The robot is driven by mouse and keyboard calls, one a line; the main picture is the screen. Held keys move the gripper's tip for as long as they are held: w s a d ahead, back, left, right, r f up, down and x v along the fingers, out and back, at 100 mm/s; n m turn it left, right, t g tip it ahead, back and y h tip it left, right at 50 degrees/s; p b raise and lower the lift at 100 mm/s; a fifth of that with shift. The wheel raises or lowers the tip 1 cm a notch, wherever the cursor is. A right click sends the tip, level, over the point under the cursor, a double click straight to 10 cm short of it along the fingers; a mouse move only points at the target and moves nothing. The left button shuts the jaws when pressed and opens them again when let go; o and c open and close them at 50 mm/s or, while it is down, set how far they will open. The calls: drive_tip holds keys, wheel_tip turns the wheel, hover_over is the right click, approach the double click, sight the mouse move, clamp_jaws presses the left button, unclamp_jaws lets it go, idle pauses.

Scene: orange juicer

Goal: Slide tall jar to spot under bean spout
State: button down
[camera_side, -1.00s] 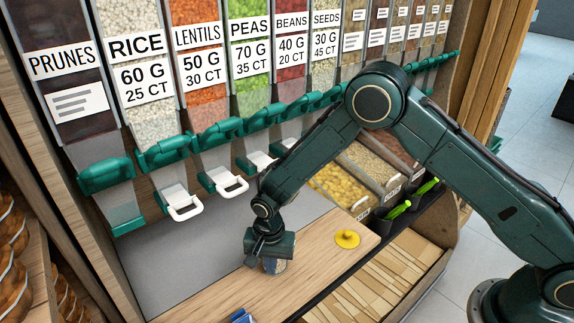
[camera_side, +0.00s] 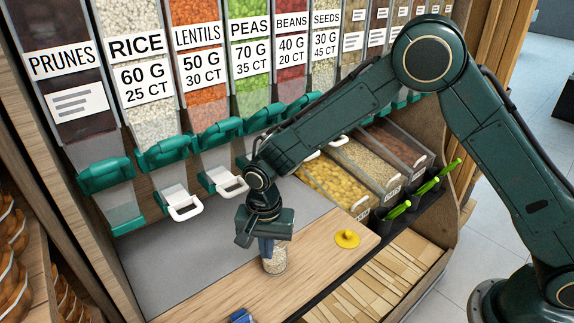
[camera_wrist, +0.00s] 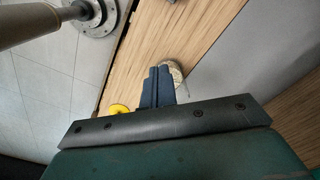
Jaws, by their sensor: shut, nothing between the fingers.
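A small clear jar (camera_side: 275,262) with pale contents stands upright on the wooden counter; its top is partly hidden by my fingers. It also shows in the wrist view (camera_wrist: 178,72), partly behind the fingers. My gripper (camera_side: 266,254) is shut and empty, its blue fingers pointing down at the jar's upper left; I cannot tell whether they touch it. The shut fingers show in the wrist view (camera_wrist: 157,72).
A yellow lid-like piece (camera_side: 347,239) lies right of the jar. A blue object (camera_side: 242,316) is at the front edge. A grey panel (camera_side: 190,262) lies behind the wooden counter (camera_side: 215,297). White handles (camera_side: 185,206) jut out below the spouts. Open bins (camera_side: 340,186) stand at the right.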

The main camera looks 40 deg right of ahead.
sight(274, 252)
drive_tip(key=shift+w+a+f, duration=0.1)
drive_tip(key=shift+a+f, duration=0.25)
drive_tip(key=shift+f, duration=0.2)
drive_tip(key=shift+f, duration=0.1)
wheel_tip(274, 252, down, 9)
drive_tip(key=shift+f, duration=0.1)
drive_tip(key=shift+w+d+f, duration=0.25)
drive_tip(key=shift+w+d, duration=0.6)
drive_tip(key=shift+d, duration=0.05)
drive_tip(key=shift+w+d, duration=0.5)
drive_tip(key=shift+d, duration=0.1)
